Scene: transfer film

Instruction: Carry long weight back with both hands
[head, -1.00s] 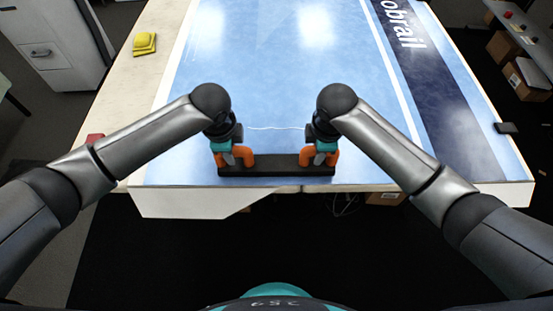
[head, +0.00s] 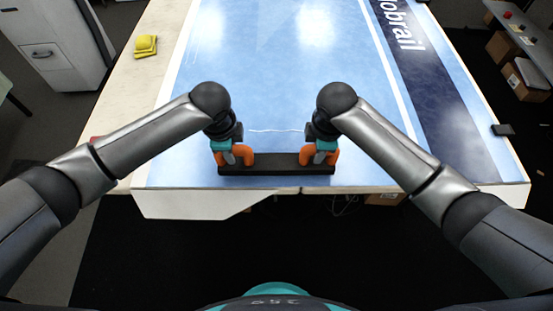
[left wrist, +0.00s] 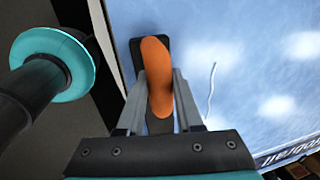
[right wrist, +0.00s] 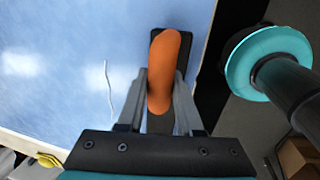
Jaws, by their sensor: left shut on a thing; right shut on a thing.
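The long weight (head: 276,164) is a black bar with an orange handle at each end. In the head view it lies across the near edge of the blue table, level; I cannot tell whether it touches the surface. My left gripper (head: 232,158) is shut on the left orange handle, which fills the jaws in the left wrist view (left wrist: 158,80). My right gripper (head: 320,158) is shut on the right orange handle, also seen between the fingers in the right wrist view (right wrist: 161,75). The grippers hide parts of both handles.
The blue table (head: 270,80) has a thin white line (head: 275,130) just beyond the bar. A yellow object (head: 145,45) sits at the far left, and a small dark object (head: 503,129) at the right edge. The table's middle is clear. Grey cabinets (head: 50,45) stand at left.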

